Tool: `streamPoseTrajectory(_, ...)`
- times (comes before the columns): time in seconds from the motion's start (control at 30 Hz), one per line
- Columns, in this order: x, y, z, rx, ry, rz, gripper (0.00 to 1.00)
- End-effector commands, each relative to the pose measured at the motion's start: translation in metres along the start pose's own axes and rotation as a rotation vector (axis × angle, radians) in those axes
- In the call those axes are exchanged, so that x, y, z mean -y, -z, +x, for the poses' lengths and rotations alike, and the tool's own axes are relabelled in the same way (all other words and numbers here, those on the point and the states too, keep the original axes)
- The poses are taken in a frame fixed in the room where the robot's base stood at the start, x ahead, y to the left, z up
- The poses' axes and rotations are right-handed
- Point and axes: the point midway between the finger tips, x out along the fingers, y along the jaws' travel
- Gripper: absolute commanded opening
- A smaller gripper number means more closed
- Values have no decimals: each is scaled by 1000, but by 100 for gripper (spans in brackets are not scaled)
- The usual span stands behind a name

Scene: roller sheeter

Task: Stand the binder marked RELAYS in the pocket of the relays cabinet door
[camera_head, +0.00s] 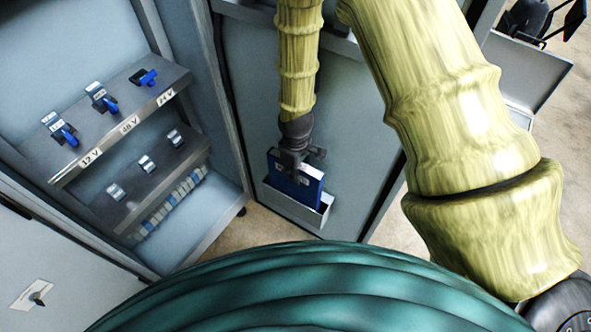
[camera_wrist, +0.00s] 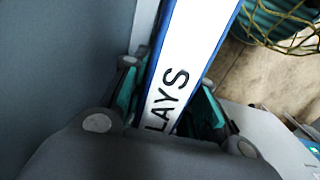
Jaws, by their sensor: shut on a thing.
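The blue binder (camera_head: 297,180) stands upright at the grey pocket (camera_head: 290,207) on the cabinet door (camera_head: 262,110), its lower part hidden behind the pocket's front wall. Whether it rests on the pocket's floor cannot be told. My gripper (camera_head: 300,155) is above the pocket and shut on the binder's upper part. In the wrist view the binder's white spine (camera_wrist: 190,60) shows the letters "LAYS" between my fingers (camera_wrist: 168,110); the start of the word is hidden by my gripper.
A lower shelf (camera_head: 150,175) holds more small parts. A grey tray-like panel (camera_head: 525,70) is at the right. Carpet floor (camera_head: 250,230) shows below the door.

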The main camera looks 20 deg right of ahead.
Motion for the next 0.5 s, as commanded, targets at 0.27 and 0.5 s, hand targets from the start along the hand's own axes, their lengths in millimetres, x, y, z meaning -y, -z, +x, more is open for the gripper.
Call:
streamPoseTrajectory(0.27, 0, 0, 7, 0, 0, 0, 0)
streamPoseTrajectory(0.5, 0, 0, 12, 0, 0, 0, 0)
